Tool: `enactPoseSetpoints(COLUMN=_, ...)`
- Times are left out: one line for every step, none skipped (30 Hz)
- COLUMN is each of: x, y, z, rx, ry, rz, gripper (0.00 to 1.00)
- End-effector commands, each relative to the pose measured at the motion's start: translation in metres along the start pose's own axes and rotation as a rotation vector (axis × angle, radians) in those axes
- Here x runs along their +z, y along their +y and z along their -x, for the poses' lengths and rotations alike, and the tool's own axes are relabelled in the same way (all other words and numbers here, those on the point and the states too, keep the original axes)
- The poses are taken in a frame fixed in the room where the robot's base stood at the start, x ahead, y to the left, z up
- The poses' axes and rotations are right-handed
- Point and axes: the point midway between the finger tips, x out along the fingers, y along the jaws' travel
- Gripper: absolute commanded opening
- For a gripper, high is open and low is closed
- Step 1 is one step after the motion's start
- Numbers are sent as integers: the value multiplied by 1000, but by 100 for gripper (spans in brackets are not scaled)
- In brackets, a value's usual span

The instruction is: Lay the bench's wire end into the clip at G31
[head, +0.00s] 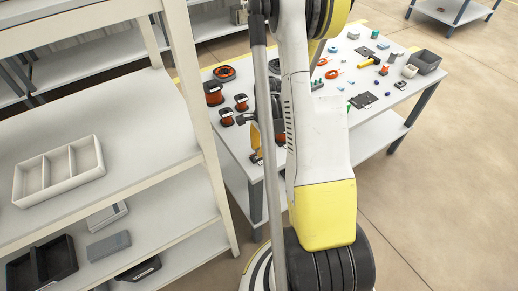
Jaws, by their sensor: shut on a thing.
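The bench (375,130) is a pale table with dark legs, beyond my arm. Several copper-coloured wire spools (213,93) stand on its left part. An orange coil or tool (333,73) lies near its middle. I cannot make out the loose wire end. No clip and no G31 label can be read at this size. My arm crosses the middle of the head view and covers part of the bench. My gripper does not clearly show; it is behind the arm or outside the picture. What it holds is hidden.
A white shelf rack at left holds a divided white tray (58,193), with a dark bin (41,262) below. On the bench are a grey bin (424,62), a yellow-handled tool (369,62) and a dark flat piece (363,100). The floor at right is clear.

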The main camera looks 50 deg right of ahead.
Motion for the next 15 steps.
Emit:
enactPoseSetpoints(x=0, y=0, z=0, rx=0, ry=0, rz=0, gripper=2)
enactPoseSetpoints(x=0, y=0, z=0, rx=0, ry=0, rz=0, gripper=2)
enactPoseSetpoints(x=0, y=0, z=0, rx=0, ry=0, rz=0, gripper=2)
enactPoseSetpoints(x=0, y=0, z=-1, rx=0, ry=0, rz=0, gripper=2)
enactPoseSetpoints(x=0, y=0, z=-1, rx=0, ry=0, rz=0, gripper=2)
enactPoseSetpoints(x=0, y=0, z=-2, rx=0, ry=0, rz=0, gripper=2)
enactPoseSetpoints(x=0, y=0, z=-2, rx=0, ry=0, rz=0, gripper=2)
enactPoseSetpoints(x=0, y=0, z=-3, rx=0, ry=0, rz=0, gripper=2)
enactPoseSetpoints(x=0, y=0, z=-4, rx=0, ry=0, rz=0, gripper=2)
enactPoseSetpoints(x=0, y=0, z=-4, rx=0, ry=0, rz=0, gripper=2)
enactPoseSetpoints(x=-1, y=0, z=-5, rx=0, ry=0, rz=0, gripper=2)
enactPoseSetpoints(x=-1, y=0, z=-6, rx=0, ry=0, rz=0, gripper=2)
enactPoseSetpoints(x=-1, y=0, z=-6, rx=0, ry=0, rz=0, gripper=2)
enactPoseSetpoints(x=-1, y=0, z=-7, rx=0, ry=0, rz=0, gripper=2)
enactPoseSetpoints(x=-1, y=0, z=-8, rx=0, ry=0, rz=0, gripper=2)
